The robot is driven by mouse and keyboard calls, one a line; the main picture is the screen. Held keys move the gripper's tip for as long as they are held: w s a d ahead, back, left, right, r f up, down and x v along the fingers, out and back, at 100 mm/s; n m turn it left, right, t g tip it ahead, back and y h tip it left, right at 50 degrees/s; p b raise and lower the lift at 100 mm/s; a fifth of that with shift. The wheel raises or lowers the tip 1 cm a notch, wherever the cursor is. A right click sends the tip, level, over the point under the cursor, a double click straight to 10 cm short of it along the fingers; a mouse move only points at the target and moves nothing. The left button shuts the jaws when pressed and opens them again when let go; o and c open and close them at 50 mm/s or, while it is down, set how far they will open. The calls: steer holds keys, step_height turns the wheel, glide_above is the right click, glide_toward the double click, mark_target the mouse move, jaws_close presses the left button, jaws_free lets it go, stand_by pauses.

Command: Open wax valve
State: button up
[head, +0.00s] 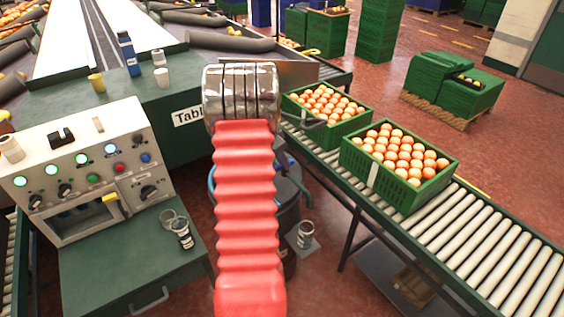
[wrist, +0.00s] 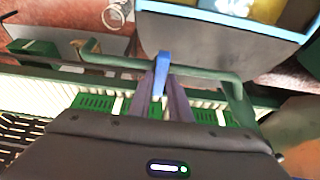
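A small blue lever (wrist: 162,68), which looks like the wax valve's handle, stands at a green pipe (wrist: 120,64) in the wrist view. My gripper (wrist: 161,82) has its two dark fingers close on either side of the lever, with no clear gap between fingers and lever. They look shut on it. In the head view my red arm hides the gripper and the valve. A dark round tank (head: 288,212) shows partly behind the arm.
A glass jar (head: 305,234) stands low beside the tank.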

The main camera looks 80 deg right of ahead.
jaws_close()
steer(key=shift+a, duration=0.15)
steer(key=shift+s+n, duration=0.1)
steer(key=shift+n, duration=0.3)
steer(key=shift+s+n+t+h, duration=0.15)
steer(key=shift+n+t+h, duration=0.3)
steer(key=shift+n, duration=0.95)
steer(key=shift+s+n+t+h, duration=0.15)
steer(key=shift+n+t, duration=0.5)
steer(key=shift+n, duration=0.75)
steer(key=shift+s+r+n+t, duration=0.1)
steer(key=shift+n+t, duration=0.45)
steer(key=shift+n, duration=0.75)
steer(key=shift+s+n+t, duration=0.1)
steer(key=shift+n+t, duration=0.45)
steer(key=shift+n, duration=0.75)
